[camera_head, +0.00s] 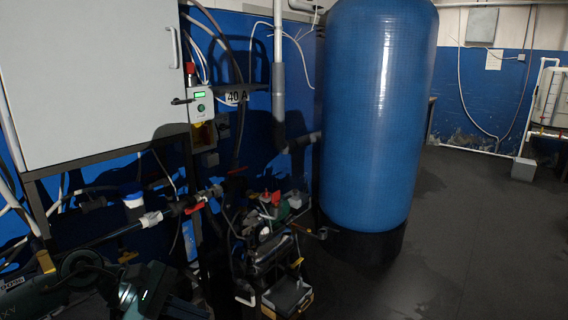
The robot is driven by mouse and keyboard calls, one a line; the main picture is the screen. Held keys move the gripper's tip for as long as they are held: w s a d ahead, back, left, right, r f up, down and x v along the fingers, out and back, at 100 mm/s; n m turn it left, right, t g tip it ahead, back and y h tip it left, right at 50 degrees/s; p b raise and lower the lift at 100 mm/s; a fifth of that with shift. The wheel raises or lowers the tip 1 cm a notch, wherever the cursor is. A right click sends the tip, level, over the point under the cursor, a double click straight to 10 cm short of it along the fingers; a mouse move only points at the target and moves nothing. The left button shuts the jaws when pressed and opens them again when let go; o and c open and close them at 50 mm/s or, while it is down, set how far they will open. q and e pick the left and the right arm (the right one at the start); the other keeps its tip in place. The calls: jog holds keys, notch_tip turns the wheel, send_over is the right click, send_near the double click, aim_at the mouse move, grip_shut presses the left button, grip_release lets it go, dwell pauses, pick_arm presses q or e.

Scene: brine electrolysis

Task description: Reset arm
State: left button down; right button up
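My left arm (75,285) comes in at the lower left corner, low in front of the pipework. Its dark end, with my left gripper (165,297), is cut by the bottom edge and lost in shadow. I cannot make out the fingers or anything held. My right arm and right gripper are not in view. A control box (201,112) with a green display, a red knob on top and a black lever at its left is on the blue wall.
A large white cabinet (95,75) hangs at upper left. Pipes with red valve handles (195,208) run below it. A pump assembly (270,245) stands at centre bottom. A tall blue tank (375,115) stands right of it. The dark floor (475,240) at right is clear.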

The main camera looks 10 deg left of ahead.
pick_arm(q)
jog(key=s+d+n+t+h, duration=0.1)
jog(key=d+n+t+h, duration=0.45)
jog(key=d+n, duration=0.6)
jog(key=s+a+f+m+y, duration=0.1)
jog(key=s+f+m+y, duration=0.3)
jog(key=f+m, duration=0.3)
jog(key=s+a+f+m+t+y, duration=0.1)
jog(key=s+f+m+y, duration=0.3)
jog(key=f+m, duration=0.3)
jog(key=s+a+f+m+t+y+p, duration=0.1)
jog(key=s+f+m+y, duration=0.3)
jog(key=m, duration=1)
notch_tip(320, 180, down, 4)
jog(key=shift+a+r+y, duration=0.2)
jog(key=shift+a+y, duration=0.05)
jog(key=shift+y, duration=0.2)
jog(key=shift+s, duration=0.1)
